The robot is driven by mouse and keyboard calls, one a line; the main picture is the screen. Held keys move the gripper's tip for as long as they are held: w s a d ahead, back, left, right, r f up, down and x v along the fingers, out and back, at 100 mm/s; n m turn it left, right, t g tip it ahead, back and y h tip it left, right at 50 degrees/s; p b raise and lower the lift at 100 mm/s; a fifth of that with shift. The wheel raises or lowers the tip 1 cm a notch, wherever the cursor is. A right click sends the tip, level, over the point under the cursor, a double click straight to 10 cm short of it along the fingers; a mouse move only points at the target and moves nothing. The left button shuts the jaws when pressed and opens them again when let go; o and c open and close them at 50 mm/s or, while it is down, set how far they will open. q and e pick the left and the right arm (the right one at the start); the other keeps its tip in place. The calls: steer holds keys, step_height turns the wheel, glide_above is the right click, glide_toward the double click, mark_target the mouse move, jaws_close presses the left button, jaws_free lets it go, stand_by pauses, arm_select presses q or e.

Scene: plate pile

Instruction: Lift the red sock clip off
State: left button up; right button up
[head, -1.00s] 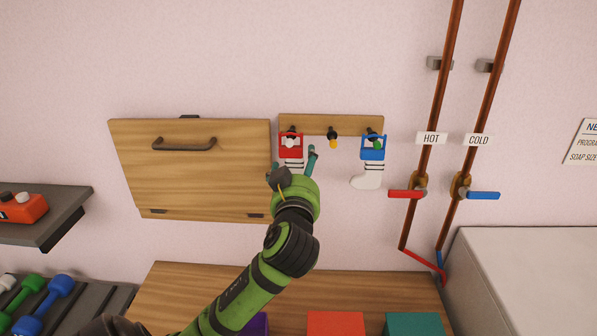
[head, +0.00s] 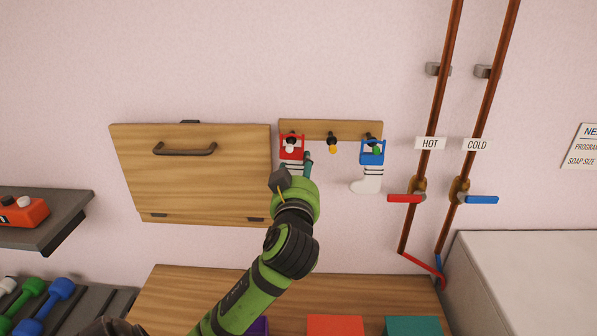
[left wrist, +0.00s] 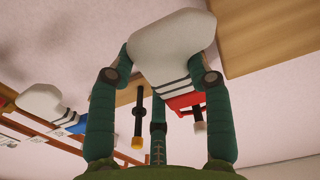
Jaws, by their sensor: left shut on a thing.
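The red sock clip (head: 292,153) hangs from the left hook of the wooden hook board (head: 352,130) on the wall. A white sock with dark stripes (left wrist: 172,45) hangs from this clip. In the left wrist view the red clip (left wrist: 186,100) shows beyond the sock's stripes. My left gripper (head: 294,169) is just below the clip, with its teal fingers on both sides of the sock, shut on it. In the head view, my gripper hides most of this sock. My right gripper is in neither view.
A blue clip (head: 372,152) with another white sock (head: 367,182) hangs on the right hook. The middle hook (head: 332,142) is bare. A wooden flap (head: 195,175) is left of the board; pipes with red and blue valve handles (head: 404,198) are on its right.

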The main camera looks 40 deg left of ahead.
mark_target(299, 172)
arm_select(q)
steer(key=shift+v, duration=1.15)
steer(key=shift+p+v, duration=0.6)
steer(key=shift+v, duration=0.5)
steer(key=p+v, duration=0.2)
steer(key=p, duration=0.2)
steer(key=shift+s+d, duration=0.15)
